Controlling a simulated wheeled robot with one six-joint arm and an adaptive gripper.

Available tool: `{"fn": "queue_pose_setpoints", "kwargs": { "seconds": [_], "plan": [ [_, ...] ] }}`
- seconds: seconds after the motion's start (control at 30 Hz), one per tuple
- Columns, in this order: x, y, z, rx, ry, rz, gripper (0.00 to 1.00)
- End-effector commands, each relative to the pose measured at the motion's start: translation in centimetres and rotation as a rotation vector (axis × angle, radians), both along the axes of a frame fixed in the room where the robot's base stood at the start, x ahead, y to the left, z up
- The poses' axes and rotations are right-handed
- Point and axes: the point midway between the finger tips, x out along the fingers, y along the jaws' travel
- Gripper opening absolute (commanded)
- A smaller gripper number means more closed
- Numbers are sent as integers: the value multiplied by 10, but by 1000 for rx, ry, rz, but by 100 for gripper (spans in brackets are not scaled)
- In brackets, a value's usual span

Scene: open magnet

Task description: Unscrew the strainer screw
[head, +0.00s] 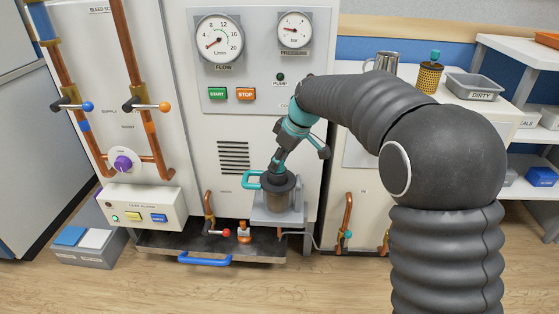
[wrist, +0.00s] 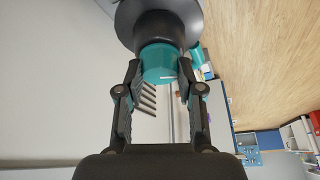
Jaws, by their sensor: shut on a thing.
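The strainer (head: 281,199) is a dark grey metal pot with a dark lid, standing on a grey bracket at the front of the white cabinet. A teal handle (head: 251,181) sticks out to the left from its top. My gripper (head: 280,170) points down onto the top of the strainer. In the wrist view, my gripper (wrist: 160,72) is shut on the strainer screw (wrist: 159,64), a teal round knob with a short white mark. The knob sits against the dark round lid (wrist: 158,22).
A drip tray (head: 215,242) with a blue handle (head: 204,259) lies below, left of the strainer. The gauge panel (head: 262,60) stands behind. A jug, a yellow strainer basket (head: 429,77) and a DIRTY bin (head: 484,88) stand right.

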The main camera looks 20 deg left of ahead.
Motion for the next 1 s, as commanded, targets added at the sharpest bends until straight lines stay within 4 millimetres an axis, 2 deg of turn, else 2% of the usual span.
{"fn": "queue_pose_setpoints", "kwargs": {
  "seconds": [0.5,0.7,1.0],
  "plan": [
    [4,-1,1,-2,-4,445,2],
    [5,-1,1,-2,-5,555,2],
    [5,-1,0,-3,-6,633,2]
  ]
}}
